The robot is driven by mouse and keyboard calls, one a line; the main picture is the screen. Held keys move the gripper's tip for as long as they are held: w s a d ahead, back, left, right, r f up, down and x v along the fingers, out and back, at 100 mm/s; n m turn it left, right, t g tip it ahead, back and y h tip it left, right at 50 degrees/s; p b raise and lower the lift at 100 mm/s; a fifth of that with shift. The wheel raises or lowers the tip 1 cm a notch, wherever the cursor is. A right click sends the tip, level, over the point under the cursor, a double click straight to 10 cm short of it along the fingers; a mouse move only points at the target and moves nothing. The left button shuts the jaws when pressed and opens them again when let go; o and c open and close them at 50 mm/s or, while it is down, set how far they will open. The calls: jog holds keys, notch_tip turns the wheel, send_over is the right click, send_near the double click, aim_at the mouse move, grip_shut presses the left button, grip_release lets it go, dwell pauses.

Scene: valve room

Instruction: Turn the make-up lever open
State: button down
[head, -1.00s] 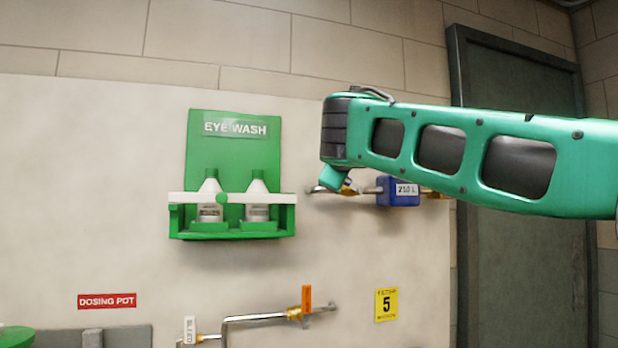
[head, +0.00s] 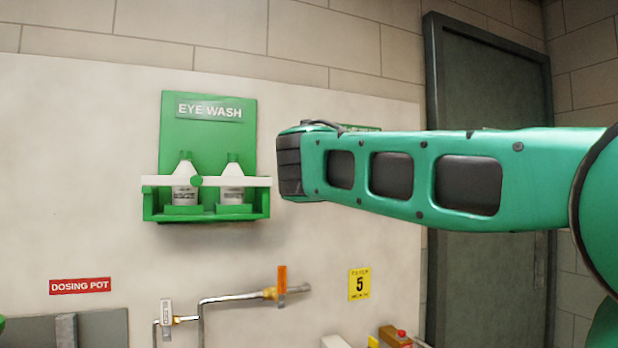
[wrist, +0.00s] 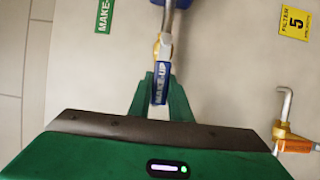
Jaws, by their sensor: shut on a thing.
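The make-up lever is a blue handle lettered MAKE-UP (wrist: 160,88) on a brass valve (wrist: 164,46), in the wrist view. It points down the picture, roughly in line with the metal pipe (wrist: 169,20) above the valve. My gripper (wrist: 161,92) has its green fingers on both sides of the lever and is shut on it. In the head view my arm hides the lever, its valve and my fingertips. A green sign starting MAKE- (wrist: 105,14) is on the wall beside the pipe, cut off by the picture edge.
A green eye wash station (head: 207,150) stands left of my arm. Below are an orange lever (head: 282,278) on a pipe and a white-tagged lever (head: 166,312). The orange lever also shows in the wrist view (wrist: 297,146). A yellow sign 5 (head: 359,285) and a dark door (head: 490,90) are at right.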

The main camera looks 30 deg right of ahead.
jog(key=shift+a+f, duration=0.15)
jog(key=shift+f, duration=0.15)
jog(key=c, duration=1.6)
grip_release()
jog(key=shift+r, duration=0.15)
jog(key=shift+s, duration=0.1)
jog(key=v, duration=1)
jog(key=shift+s+a, duration=0.2)
jog(key=shift+a, duration=0.05)
